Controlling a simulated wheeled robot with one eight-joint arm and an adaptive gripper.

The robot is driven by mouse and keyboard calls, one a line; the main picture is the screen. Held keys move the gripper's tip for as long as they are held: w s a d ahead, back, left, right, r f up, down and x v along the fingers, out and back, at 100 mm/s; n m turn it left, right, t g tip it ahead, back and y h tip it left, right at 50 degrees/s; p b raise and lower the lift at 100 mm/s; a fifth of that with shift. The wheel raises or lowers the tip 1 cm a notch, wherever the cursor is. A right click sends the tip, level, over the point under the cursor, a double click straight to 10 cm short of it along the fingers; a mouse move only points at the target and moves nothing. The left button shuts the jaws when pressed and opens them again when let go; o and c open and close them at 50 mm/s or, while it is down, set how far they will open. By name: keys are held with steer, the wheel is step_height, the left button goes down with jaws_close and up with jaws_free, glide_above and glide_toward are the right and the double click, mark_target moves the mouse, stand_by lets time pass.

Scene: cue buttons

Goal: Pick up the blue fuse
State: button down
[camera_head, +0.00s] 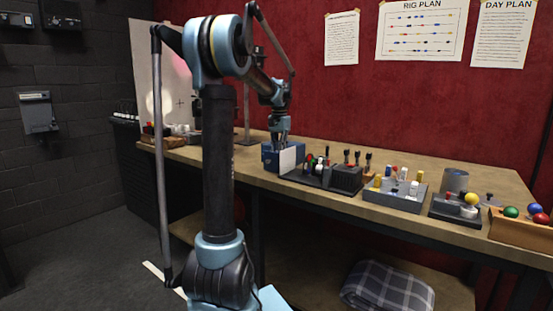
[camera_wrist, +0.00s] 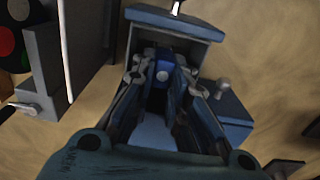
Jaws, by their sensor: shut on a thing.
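The blue fuse (camera_wrist: 163,76) shows in the wrist view as a small blue piece with a pale round end, between my fingertips. My gripper (camera_wrist: 164,82) is shut on it, with a finger on each side. In the head view my gripper (camera_head: 282,137) points down at a blue box (camera_head: 269,155) with a white panel (camera_head: 288,159) on its front. The fuse cannot be made out in that view. In the wrist view blue-grey housing (camera_wrist: 172,27) lies around the fingers. I cannot tell whether the fuse is clear of it.
The wooden bench (camera_head: 425,166) is clear toward the back wall.

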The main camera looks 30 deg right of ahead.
step_height(320, 180, up, 10)
steer(key=shift+r, duration=0.1)
stand_by(0.4)
